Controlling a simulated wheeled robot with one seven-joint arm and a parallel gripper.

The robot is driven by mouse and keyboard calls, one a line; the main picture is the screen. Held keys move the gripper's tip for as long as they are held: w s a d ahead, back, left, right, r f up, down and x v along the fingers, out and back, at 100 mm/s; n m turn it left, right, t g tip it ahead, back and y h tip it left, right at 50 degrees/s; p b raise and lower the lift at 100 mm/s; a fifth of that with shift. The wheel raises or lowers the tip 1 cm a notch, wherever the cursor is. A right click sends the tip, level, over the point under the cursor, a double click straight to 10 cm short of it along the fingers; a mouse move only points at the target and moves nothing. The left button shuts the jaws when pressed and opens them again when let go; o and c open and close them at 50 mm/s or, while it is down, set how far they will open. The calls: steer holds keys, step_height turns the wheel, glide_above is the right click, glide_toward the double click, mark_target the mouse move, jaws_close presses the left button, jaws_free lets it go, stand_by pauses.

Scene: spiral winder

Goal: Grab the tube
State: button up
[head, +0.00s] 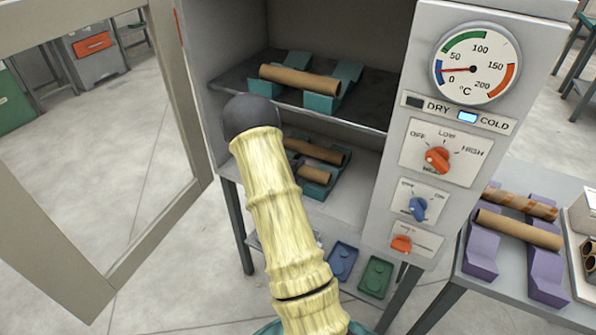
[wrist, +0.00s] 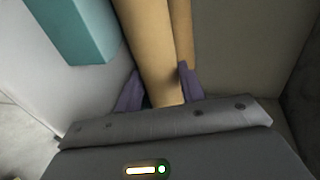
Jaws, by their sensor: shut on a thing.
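In the wrist view, my gripper (wrist: 160,82) has its purple fingers on both sides of a tan cardboard tube (wrist: 152,45) and is shut on it. A second tan strip, perhaps another tube (wrist: 181,35), runs close along its right side. A teal block (wrist: 75,30) is at the upper left. In the head view, one tube (head: 300,80) lies across teal cradles (head: 347,76) on the upper shelf. Below, a longer tube (head: 325,153) and a shorter tube (head: 314,175) show partly behind my arm. My gripper is hidden there, so I cannot tell which tube it holds.
The cabinet (head: 225,45) is open, with its door frame (head: 178,105) swung left. A control panel with a dial (head: 476,64) and knobs is on its right. A side table (head: 510,278) holds two tubes on purple cradles. Blue and green trays (head: 375,276) sit below.

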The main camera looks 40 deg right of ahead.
step_height(320, 180, up, 10)
steer(key=shift+f, duration=0.1)
steer(key=shift+w, duration=0.1)
stand_by(0.7)
